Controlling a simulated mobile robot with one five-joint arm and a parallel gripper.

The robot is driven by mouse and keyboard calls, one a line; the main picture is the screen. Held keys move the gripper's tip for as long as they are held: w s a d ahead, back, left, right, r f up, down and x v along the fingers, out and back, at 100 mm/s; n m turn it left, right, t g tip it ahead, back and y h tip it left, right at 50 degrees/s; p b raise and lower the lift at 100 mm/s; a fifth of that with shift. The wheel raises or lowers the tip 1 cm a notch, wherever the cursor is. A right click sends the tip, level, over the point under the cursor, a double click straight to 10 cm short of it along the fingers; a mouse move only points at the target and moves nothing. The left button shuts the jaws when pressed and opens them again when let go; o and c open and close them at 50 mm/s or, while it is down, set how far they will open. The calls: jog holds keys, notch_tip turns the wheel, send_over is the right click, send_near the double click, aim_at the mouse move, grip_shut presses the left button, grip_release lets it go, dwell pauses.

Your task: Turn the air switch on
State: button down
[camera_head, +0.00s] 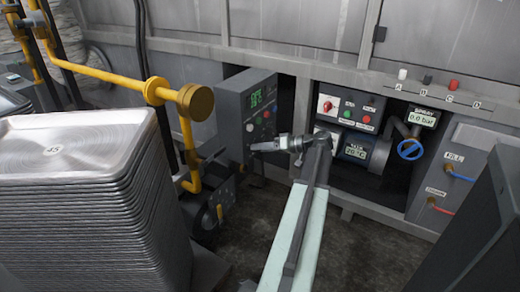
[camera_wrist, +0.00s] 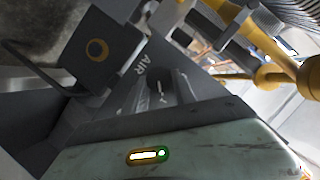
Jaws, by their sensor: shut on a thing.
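The air switch (camera_wrist: 157,87) is a small dark part beside the white "AIR" label (camera_wrist: 145,66) on a grey surface in the wrist view. My gripper (camera_wrist: 160,95) is shut on it, with a finger on either side. The fingers partly hide the switch, and I cannot tell which position it is in. In the head view my gripper (camera_head: 256,147) reaches left from the end of my arm to the lower front of the grey control box (camera_head: 233,100). The switch cannot be made out there.
A tall stack of metal pans (camera_head: 85,210) stands at the left. Yellow pipes (camera_head: 110,75) run beside the control box. Right of my arm are a panel with a red knob (camera_head: 327,105), a blue valve wheel (camera_head: 410,149) and a dark block (camera_head: 475,235).

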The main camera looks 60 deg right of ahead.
jog(key=c, duration=1)
grip_release()
jog(key=shift+w, duration=0.1)
jog(key=p+v, duration=0.2)
jog(key=v, duration=0.6)
